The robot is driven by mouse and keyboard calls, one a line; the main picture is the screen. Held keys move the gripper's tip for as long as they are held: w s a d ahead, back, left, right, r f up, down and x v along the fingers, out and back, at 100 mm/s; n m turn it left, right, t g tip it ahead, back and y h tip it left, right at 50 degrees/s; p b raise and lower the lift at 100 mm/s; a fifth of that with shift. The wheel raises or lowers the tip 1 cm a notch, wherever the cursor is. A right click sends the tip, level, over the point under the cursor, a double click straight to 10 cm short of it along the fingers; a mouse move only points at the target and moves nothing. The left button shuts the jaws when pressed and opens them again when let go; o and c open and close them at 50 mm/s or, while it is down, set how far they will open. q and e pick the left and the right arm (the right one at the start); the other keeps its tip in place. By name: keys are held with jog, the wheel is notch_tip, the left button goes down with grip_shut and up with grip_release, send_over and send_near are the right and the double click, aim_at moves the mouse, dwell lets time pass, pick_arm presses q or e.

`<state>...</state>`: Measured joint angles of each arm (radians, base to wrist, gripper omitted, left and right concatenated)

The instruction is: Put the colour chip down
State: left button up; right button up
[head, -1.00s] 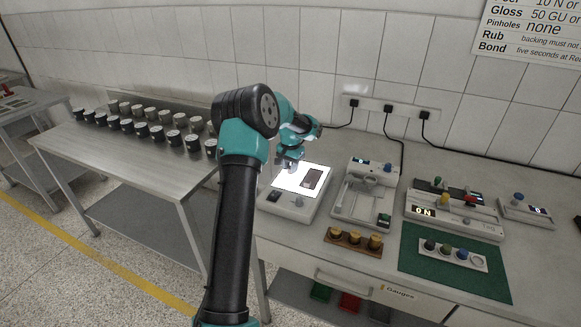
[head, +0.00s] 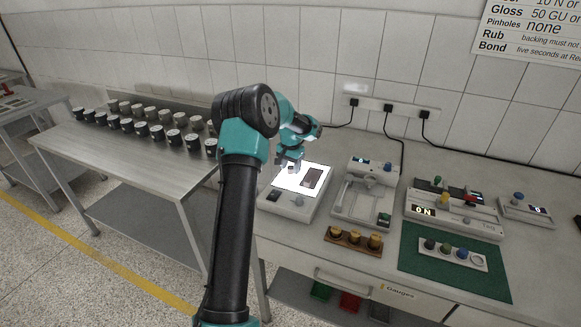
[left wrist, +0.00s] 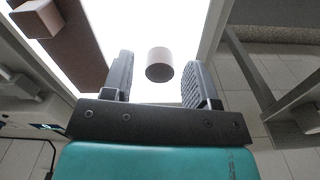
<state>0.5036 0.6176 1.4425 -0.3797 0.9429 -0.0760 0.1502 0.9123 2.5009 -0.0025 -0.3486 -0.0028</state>
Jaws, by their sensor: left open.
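My left gripper (head: 289,169) is open over the left part of a lit white panel (head: 291,186) on a light box. In the left wrist view its two fingers (left wrist: 158,92) stand apart, with a small pinkish-brown cylinder (left wrist: 160,62) in the space just ahead and between them. The cylinder is apart from both fingers; it may be the colour chip's grip, but I cannot tell. A dark brown flat piece (head: 313,177) lies on the panel to the right; it also shows in the left wrist view (left wrist: 78,52), with a small pinkish block (left wrist: 36,19) by it.
The light box (head: 296,205) stands at the bench's left end. A grey instrument (head: 350,208) is to its right, with a wooden rack of brass pieces (head: 353,240) in front. A green mat (head: 455,265) lies farther right. Dark cans (head: 157,133) stand on the left table.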

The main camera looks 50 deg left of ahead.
aim_at(291, 167)
pick_arm(q)
notch_tip(291, 167, up, 12)
jog(key=shift+r, duration=0.15)
dwell(0.4)
dwell(0.5)
